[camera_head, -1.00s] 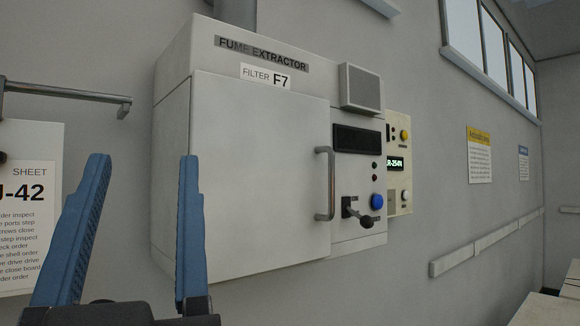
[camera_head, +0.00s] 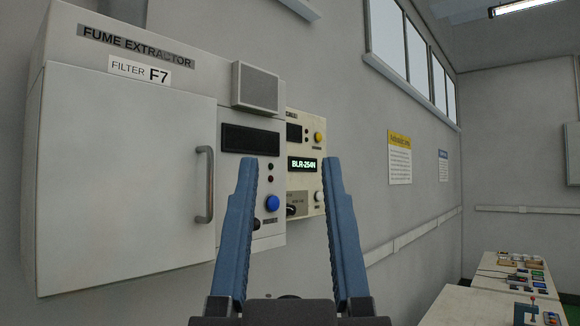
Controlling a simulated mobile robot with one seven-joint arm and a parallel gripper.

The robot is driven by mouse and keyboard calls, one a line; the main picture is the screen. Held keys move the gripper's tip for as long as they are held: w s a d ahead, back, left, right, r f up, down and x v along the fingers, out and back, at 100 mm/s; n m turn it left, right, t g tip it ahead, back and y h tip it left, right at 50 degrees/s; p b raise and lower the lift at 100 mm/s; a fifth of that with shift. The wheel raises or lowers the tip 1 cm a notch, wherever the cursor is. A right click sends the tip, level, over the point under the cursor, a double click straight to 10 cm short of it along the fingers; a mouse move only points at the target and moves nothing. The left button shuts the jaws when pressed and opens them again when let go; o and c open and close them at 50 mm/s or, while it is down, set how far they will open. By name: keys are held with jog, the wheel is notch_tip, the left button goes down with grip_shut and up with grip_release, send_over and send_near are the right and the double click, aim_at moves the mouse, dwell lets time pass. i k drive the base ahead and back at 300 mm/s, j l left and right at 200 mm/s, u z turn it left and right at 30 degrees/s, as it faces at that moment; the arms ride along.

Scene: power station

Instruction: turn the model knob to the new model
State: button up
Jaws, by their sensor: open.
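My gripper (camera_head: 293,160) is open and empty in the foreground. Its two blue fingers point up and frame the panel in the picture, apart from it. The left finger hides part of the extractor's lower right controls. The right finger covers part of the panel's right edge.
The white fume extractor (camera_head: 125,170) juts from the wall at left, with a door handle (camera_head: 205,185), blue button (camera_head: 272,203) and speaker-like box (camera_head: 256,87). Workbenches with devices (camera_head: 520,270) stand at lower right. A rail (camera_head: 410,238) runs along the wall.

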aim_at(291, 209)
jog(key=i+l+u, duration=0.3)
jog(key=i+l, duration=0.3)
jog(key=i+l+u, duration=0.15)
jog(key=i+l, duration=0.15)
jog(key=i+l+u, duration=0.3)
jog(key=i+l, duration=0.15)
jog(key=l, duration=0.35)
jog(key=i+l+u, duration=0.15)
jog(key=l, duration=0.25)
jog(key=i+l+u, duration=0.15)
jog(key=i+l, duration=0.15)
jog(key=l, duration=0.15)
